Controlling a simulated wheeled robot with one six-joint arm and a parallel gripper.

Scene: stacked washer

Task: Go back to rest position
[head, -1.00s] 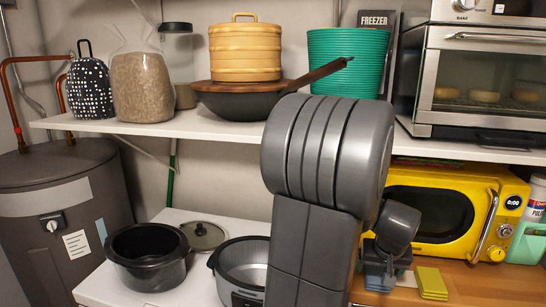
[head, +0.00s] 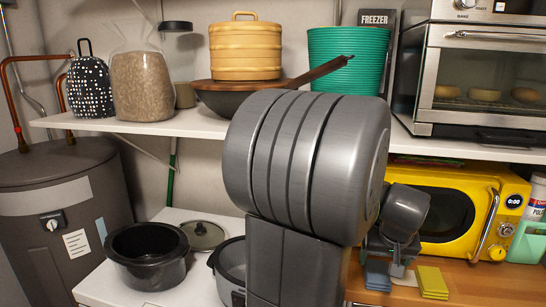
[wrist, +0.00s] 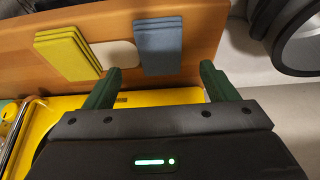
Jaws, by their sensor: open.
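My gripper (wrist: 160,70) is open in the wrist view, its two green fingers apart with nothing between them. It points at a wooden counter (wrist: 120,20), near a stack of yellow cloths or sponges (wrist: 68,52), a pale flat piece (wrist: 115,54) and a blue-grey stack (wrist: 162,47). In the head view, my arm rises in front of the shelf, and my wrist is in front of the yellow microwave (head: 455,200). My fingers are hard to make out there.
A white shelf (head: 190,123) holds a wok (head: 240,100), a yellow steamer (head: 245,50), a green basket (head: 345,52) and a toaster oven (head: 485,75). Below are a black pot (head: 147,268), a glass lid (head: 203,236) and a slow cooker (head: 228,262). A grey tank (head: 60,215) stands left.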

